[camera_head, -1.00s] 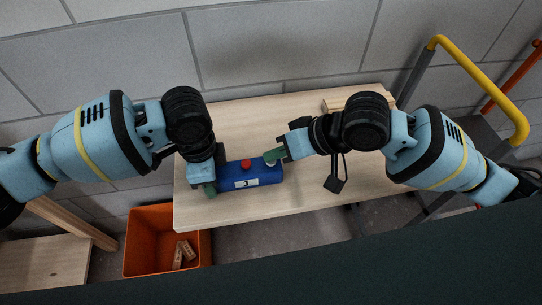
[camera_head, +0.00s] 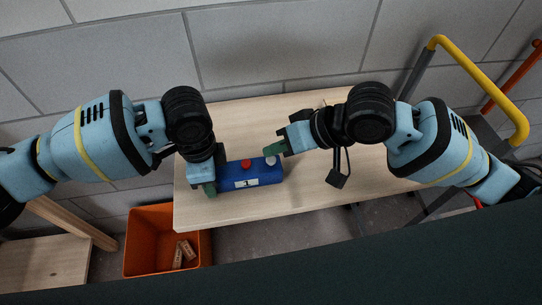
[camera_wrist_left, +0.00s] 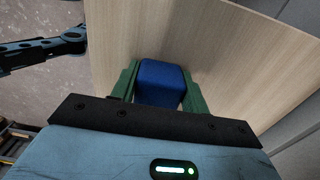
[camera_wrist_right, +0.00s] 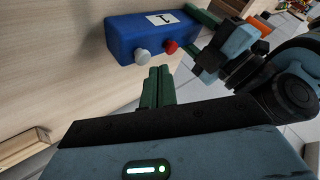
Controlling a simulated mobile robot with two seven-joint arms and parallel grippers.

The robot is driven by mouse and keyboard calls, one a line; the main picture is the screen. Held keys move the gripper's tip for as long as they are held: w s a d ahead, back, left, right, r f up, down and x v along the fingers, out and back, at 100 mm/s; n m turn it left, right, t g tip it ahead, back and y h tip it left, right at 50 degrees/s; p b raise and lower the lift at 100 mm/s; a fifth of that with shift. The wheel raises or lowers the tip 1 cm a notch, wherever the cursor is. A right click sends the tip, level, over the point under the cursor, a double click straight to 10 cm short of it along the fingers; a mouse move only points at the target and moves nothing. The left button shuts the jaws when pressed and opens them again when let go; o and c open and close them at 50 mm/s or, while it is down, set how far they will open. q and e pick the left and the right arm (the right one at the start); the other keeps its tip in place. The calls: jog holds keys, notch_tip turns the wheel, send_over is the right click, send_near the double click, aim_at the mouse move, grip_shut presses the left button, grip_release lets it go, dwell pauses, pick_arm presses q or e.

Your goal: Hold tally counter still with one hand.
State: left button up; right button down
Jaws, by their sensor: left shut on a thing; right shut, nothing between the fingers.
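The tally counter (camera_head: 238,180) is a blue box on the wooden table, with a red button (camera_head: 246,163), a white knob (camera_head: 270,160) and a white label reading 1. It also shows in the right wrist view (camera_wrist_right: 125,38). My left gripper (camera_head: 209,187) is shut on the counter's left end; in the left wrist view its green fingers flank the blue body (camera_wrist_left: 160,84). My right gripper (camera_head: 268,152) is shut and empty, just above and behind the white knob. In the right wrist view its closed green fingers (camera_wrist_right: 158,75) are apart from the counter.
The wooden table (camera_head: 310,190) has free room right of the counter. A wooden batten (camera_wrist_right: 22,148) lies near its back edge. An orange bin (camera_head: 140,250) with wooden blocks stands below the table's left front. A yellow rail (camera_head: 480,75) stands at the right, and a block wall is behind.

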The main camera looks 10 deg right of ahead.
jog(key=shift+r, duration=2.5)
dwell(0.7)
notch_tip(320, 180, up, 4)
jog(key=shift+f, duration=0.1)
jog(key=shift+f, duration=0.15)
dwell(0.3)
send_over(276, 165)
jog(key=shift+f, duration=4.3)
jog(key=shift+f, duration=0.15)
jog(key=shift+f, duration=0.25)
jog(key=shift+f, duration=0.2)
